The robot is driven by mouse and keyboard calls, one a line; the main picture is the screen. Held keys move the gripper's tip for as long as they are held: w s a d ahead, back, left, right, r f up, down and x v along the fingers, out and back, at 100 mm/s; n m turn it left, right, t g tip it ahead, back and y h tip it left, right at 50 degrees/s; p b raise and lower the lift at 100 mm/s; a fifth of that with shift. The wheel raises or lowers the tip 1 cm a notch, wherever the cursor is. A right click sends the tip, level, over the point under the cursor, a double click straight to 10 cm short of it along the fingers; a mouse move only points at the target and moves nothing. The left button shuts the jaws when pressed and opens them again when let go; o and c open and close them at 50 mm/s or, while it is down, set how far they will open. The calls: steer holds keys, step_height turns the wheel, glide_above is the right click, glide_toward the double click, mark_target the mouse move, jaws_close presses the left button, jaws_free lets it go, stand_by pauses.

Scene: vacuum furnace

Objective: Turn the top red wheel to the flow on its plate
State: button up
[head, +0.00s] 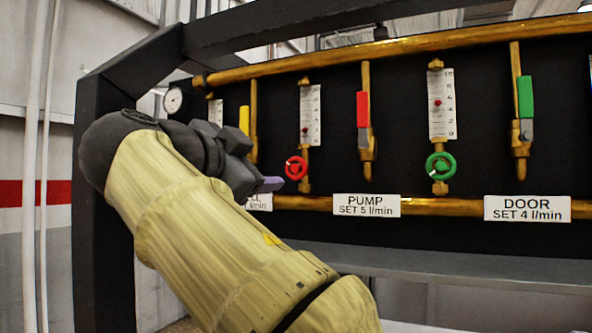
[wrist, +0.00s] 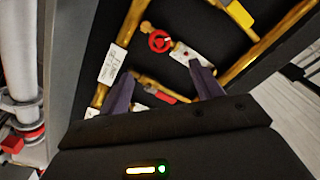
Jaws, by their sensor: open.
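The red wheel (head: 296,167) sits on a brass pipe below a white flow scale (head: 311,115). A small red float shows low on that scale; its number is too small to read. The plate (head: 366,205) right of and below the wheel reads PUMP, SET 5 l/min. My gripper (head: 268,185) is just left of and below the wheel in the head view. In the wrist view my gripper (wrist: 165,84) is open, its two purple fingers apart with nothing between them touching. The red wheel (wrist: 160,41) lies beyond the fingertips, apart from them.
A red lever (head: 363,118) stands right of the flow scale, and a yellow lever (head: 244,120) left of it. A green wheel (head: 440,166) and green lever (head: 525,97) are further right, by a DOOR plate (head: 527,208). Brass pipes and a grey ledge (head: 450,265) bound the panel.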

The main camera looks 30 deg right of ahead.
mark_target(295, 168)
steer(key=p+x, duration=0.7)
steer(key=x, duration=0.9)
steer(key=shift+w+d+r, duration=0.2)
steer(key=shift+d, duration=0.1)
steer(key=shift+w+d+f+p, duration=0.2)
steer(key=shift+w+d+p, duration=0.05)
steer(key=shift+w+p, duration=0.15)
steer(key=shift+s, duration=0.3)
steer(key=shift+c, duration=0.5)
steer(key=shift+w, duration=0.15)
steer(key=c, duration=0.9)
